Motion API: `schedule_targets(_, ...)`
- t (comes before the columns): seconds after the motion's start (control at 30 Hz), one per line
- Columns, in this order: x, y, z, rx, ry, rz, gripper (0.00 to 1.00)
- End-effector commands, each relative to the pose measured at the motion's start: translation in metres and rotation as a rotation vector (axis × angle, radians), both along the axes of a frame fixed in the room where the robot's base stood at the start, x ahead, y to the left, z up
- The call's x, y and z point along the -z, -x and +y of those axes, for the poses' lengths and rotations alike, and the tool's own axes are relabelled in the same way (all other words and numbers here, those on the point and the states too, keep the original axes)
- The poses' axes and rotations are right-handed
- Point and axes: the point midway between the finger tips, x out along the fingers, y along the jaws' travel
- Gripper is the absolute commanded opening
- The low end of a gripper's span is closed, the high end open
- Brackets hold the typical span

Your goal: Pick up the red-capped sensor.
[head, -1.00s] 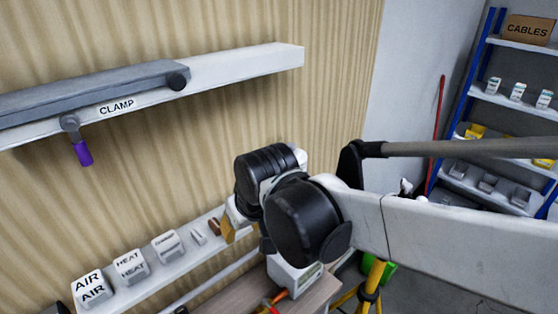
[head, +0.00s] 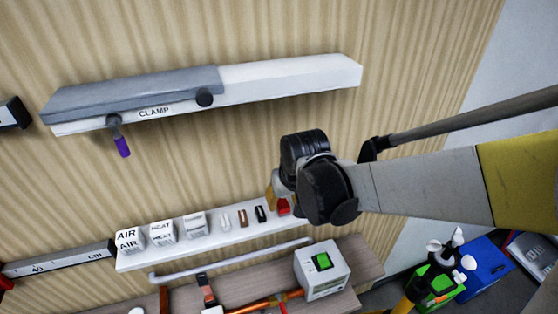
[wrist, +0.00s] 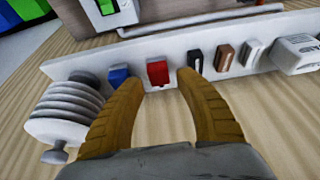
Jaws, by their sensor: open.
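The red-capped sensor (wrist: 157,73) stands on the white wall shelf, a small block with a red top and pale lower part. It also shows in the head view (head: 283,207), just left of my wrist. My gripper (wrist: 159,82) is open, its two tan fingers on either side of the red-capped sensor in the wrist view. Nothing is between the fingers but the view of the sensor; I cannot tell how far they still are from it. In the head view my arm hides most of the gripper.
A blue block (wrist: 118,76) stands close by the left finger, a black one (wrist: 195,60) by the right. A brown block (wrist: 225,57) and labelled boxes (head: 162,232) stand farther along the shelf (head: 214,246). A ribbed white object (wrist: 65,108) is beyond the blue block.

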Motion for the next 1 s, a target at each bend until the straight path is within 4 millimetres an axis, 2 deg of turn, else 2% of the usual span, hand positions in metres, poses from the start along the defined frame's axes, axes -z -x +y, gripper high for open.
schedule_targets(0.3,0.036,-0.021,0.003,0.000,0.000,0.000,0.41)
schedule_targets(0.6,0.040,-0.022,0.004,0.000,0.000,0.000,0.41)
schedule_targets(0.67,0.040,-0.022,0.004,0.000,0.000,0.000,0.25)
schedule_targets(0.73,0.040,-0.022,0.004,0.000,0.000,0.000,0.04)
schedule_targets(0.77,0.040,-0.022,0.004,0.000,0.000,0.000,0.00)
schedule_targets(1.0,0.040,-0.021,0.003,0.000,0.000,0.000,0.00)
